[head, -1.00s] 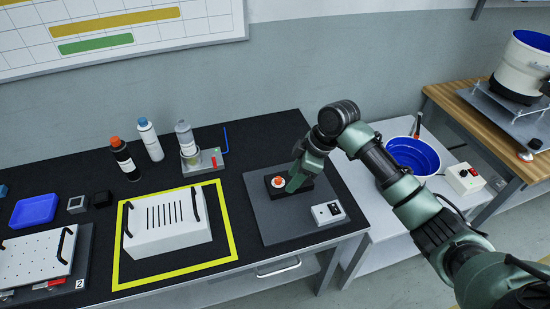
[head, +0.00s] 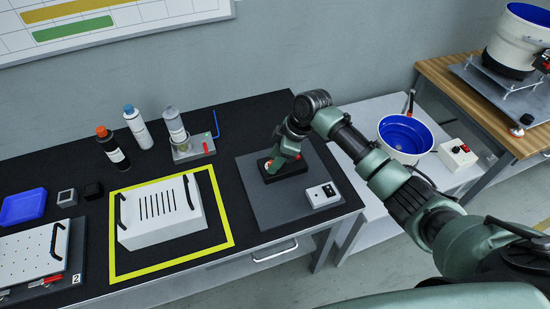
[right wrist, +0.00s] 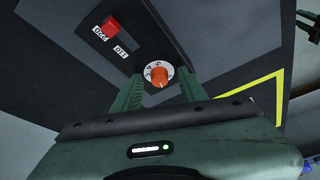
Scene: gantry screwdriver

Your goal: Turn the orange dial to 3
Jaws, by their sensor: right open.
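The orange dial (right wrist: 160,77) sits on a white numbered ring on a dark base; in the right wrist view it lies between and just beyond my fingertips. Which number it points to is too small to read surely. In the head view the dial (head: 268,164) is partly hidden by my right gripper (head: 272,165), which is over the dark block on the grey plate. In the right wrist view my right gripper (right wrist: 158,85) is open, with one green finger on each side of the dial. Contact with the dial cannot be told. My left gripper is not in view.
A white switch box (head: 322,195) sits on the grey plate (head: 280,215). Left of it, a white slotted box (head: 160,215) stands inside a yellow outline. Several bottles, including an orange-capped one (head: 113,151), stand behind. A blue bowl (head: 405,136) is on the right table.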

